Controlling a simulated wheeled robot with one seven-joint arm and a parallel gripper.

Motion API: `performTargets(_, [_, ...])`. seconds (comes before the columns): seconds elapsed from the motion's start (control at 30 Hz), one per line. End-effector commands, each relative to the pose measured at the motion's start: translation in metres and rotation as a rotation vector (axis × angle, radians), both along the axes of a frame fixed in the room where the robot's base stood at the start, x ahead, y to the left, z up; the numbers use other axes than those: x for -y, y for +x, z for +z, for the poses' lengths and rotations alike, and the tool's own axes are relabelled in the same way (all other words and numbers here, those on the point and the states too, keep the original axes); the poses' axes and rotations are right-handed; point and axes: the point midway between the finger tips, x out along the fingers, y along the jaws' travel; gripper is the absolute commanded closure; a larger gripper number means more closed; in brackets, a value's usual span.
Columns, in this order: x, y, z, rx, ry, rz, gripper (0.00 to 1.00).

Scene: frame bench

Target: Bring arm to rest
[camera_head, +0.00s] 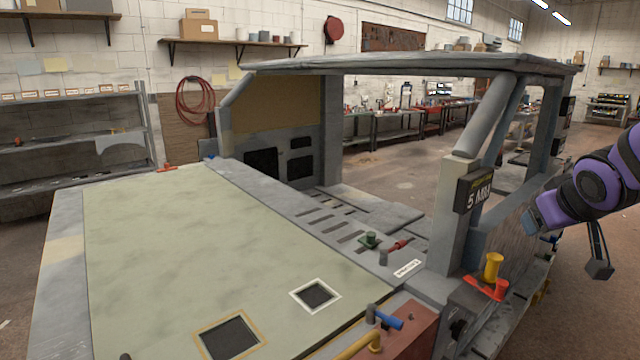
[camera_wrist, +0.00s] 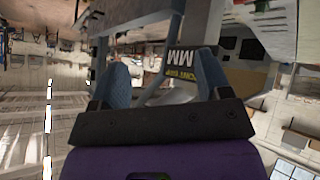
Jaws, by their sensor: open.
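My arm (camera_head: 600,185), purple and black, reaches in from the right edge in the head view. My gripper (camera_head: 535,215) is beside the outer side of the grey cab frame (camera_head: 465,200), near its right post. In the wrist view my gripper (camera_wrist: 163,82) shows two blue fingers spread apart with nothing held between them. Behind the gap is the dark sign with yellow and white letters, upside down in that view. I cannot tell whether the fingers touch the frame.
The sign (camera_head: 474,188) hangs on the right post. Yellow (camera_head: 493,266) and red (camera_head: 500,290) knobs stand below it. A pale green panel (camera_head: 180,250) fills the left foreground. Shelves (camera_head: 75,140) and workbenches (camera_head: 405,125) stand further back. Open floor (camera_head: 590,310) lies at right.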

Motion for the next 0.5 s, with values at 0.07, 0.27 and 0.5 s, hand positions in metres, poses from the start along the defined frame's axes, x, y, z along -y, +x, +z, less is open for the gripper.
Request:
performTargets(0.07, [-0.016,-0.020,0.015,-0.023,0.020,-0.019,0.29])
performTargets(0.27, [-0.056,-0.078,0.036,-0.119,0.112,-0.049,0.29])
performTargets(0.5, [-0.098,-0.147,0.048,-0.240,0.241,-0.014,0.29])
